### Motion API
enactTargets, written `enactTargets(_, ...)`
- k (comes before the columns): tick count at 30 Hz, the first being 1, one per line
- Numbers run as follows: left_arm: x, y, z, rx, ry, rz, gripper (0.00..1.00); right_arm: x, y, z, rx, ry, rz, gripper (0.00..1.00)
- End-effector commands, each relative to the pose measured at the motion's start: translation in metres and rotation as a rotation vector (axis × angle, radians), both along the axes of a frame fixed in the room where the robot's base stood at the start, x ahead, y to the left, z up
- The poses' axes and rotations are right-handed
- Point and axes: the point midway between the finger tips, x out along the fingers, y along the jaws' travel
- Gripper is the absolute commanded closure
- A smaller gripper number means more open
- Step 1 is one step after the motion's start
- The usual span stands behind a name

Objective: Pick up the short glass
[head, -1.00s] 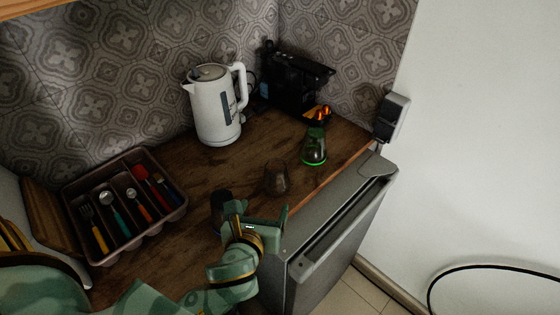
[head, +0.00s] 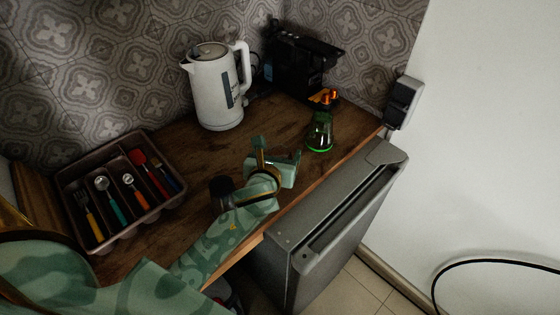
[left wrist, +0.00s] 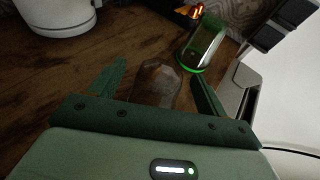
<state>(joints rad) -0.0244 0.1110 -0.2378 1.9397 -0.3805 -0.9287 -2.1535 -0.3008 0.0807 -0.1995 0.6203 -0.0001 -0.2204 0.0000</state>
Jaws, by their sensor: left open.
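A short clear brownish glass (left wrist: 155,84) stands on the wooden counter in the left wrist view, between the two spread green fingers of my left gripper (left wrist: 158,72). The fingers are open, one on each side of the glass, and I see no grip on it. In the head view my left gripper (head: 277,160) is low over the counter and hides most or all of this glass. My right gripper is not seen.
A white kettle (head: 214,88) and a black coffee machine (head: 298,62) stand at the back. A cutlery tray (head: 76,181) is at the left. A dark cylinder (head: 221,194) stands beside my left wrist. The counter's front edge runs close by, above a grey fridge (head: 335,235).

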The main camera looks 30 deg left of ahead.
Motion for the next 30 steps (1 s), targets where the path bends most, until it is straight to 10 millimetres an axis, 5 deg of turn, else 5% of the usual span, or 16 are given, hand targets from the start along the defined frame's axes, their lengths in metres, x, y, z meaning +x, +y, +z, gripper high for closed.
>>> enactTargets(6,0.029,0.006,-0.013,0.001,0.001,0.0,0.24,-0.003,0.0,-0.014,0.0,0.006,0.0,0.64)
enactTargets(14,0.032,0.007,-0.011,0.0,0.0,-0.001,0.24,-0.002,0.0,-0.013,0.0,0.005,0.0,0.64)
enactTargets(20,0.032,0.007,-0.012,0.0,0.0,-0.001,0.76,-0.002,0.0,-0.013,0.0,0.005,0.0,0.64)
enactTargets(30,0.032,0.007,-0.008,0.0,-0.001,-0.001,0.76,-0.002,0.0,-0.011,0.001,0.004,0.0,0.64)
